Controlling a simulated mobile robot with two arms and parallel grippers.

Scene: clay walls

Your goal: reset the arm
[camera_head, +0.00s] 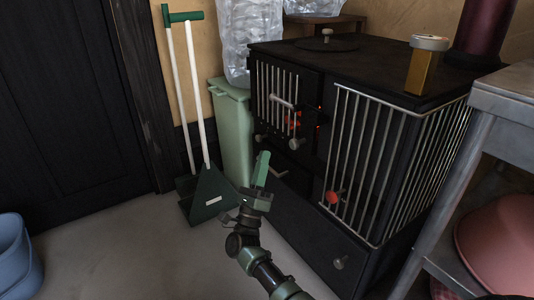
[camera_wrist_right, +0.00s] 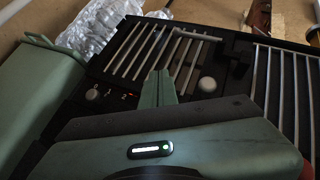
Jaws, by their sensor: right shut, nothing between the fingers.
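My right arm rises from the bottom of the head view. Its green right gripper (camera_head: 262,170) is shut and empty, in front of the black stove. In the right wrist view the closed fingers (camera_wrist_right: 158,92) point toward the stove's barred front. They appear apart from the stove, though the exact gap is hard to judge. My left gripper is not in view.
The black stove (camera_head: 285,212) has metal bars, knobs and an orange glow inside. A green bin (camera_head: 232,135) and a dustpan (camera_head: 210,195) stand left of it. A metal table (camera_head: 505,100) is at right, a blue bucket (camera_head: 15,255) at left.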

